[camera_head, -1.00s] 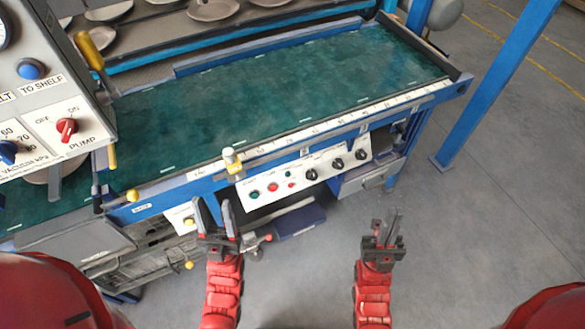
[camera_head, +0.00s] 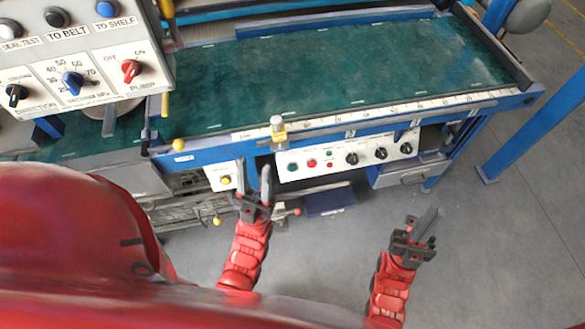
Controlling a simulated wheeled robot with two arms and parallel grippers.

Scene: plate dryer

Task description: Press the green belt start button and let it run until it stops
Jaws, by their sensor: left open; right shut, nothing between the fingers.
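The green belt (camera_head: 340,75) is bare. My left gripper (camera_head: 254,178) is open and empty, fingers pointing up, just left of the panel and in front of the frame. It looks apart from the button. My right gripper (camera_head: 424,222) is shut and empty, over the floor to the lower right of the panel.
A yellow-and-grey clamp (camera_head: 278,132) stands on the front rail above the panel. A control box (camera_head: 80,65) with a red pump knob (camera_head: 130,70) fills the upper left. A yellow knob (camera_head: 226,180) sits left of my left gripper. Open floor (camera_head: 500,260) lies right.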

